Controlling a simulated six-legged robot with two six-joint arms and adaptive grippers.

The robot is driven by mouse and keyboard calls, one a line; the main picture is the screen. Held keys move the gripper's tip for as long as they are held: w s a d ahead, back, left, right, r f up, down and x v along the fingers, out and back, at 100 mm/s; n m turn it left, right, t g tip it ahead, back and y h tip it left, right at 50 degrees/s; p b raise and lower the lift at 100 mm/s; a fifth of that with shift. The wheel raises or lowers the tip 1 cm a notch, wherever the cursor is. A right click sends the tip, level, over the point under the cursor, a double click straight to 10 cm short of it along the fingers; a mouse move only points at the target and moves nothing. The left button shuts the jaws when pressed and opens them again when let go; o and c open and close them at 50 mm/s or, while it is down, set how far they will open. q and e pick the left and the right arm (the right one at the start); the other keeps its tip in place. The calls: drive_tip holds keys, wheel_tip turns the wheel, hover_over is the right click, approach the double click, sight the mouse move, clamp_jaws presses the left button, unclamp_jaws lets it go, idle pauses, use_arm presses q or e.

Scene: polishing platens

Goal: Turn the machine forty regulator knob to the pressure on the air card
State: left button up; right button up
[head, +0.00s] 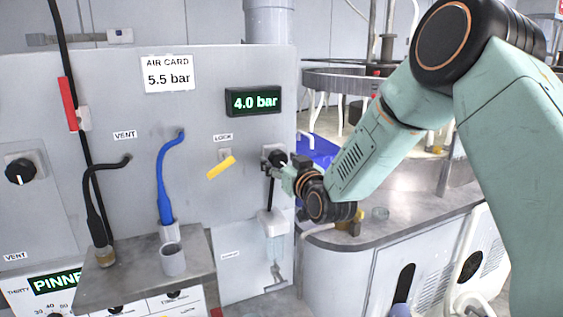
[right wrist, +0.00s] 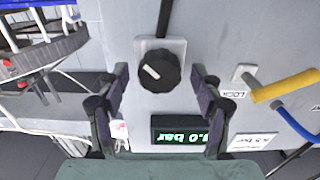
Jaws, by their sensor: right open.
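The air card (head: 168,75) on the grey panel reads 5.5 bar. A green-lit display (head: 254,101) to its right reads 4.0 bar; the display also shows upside down in the right wrist view (right wrist: 190,137). The black regulator knob (right wrist: 159,71) with a white mark sits on a pale square plate. In the head view the knob (head: 275,157) is partly hidden by my right gripper (head: 285,170). My right gripper (right wrist: 160,85) is open, with one finger on each side of the knob and visible gaps between. My left gripper is not in view.
A yellow handle (head: 221,167) by the LOCK label sits left of the knob. A blue hose (head: 165,180) and a black hose (head: 92,195) run down to a small shelf (head: 140,262). Another black knob (head: 19,171) is at far left. A grey counter stands right.

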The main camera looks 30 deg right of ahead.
drive_tip(key=shift+s+a+r, duration=0.15)
drive_tip(key=shift+w+d+f, duration=0.25)
drive_tip(key=shift+w, duration=0.05)
drive_tip(key=c, duration=0.4)
drive_tip(key=shift+a+r, duration=0.1)
drive_tip(key=shift+a, duration=0.05)
drive_tip(key=c, duration=0.7)
drive_tip(key=shift+c, duration=0.2)
drive_tip(key=shift+m, duration=0.3)
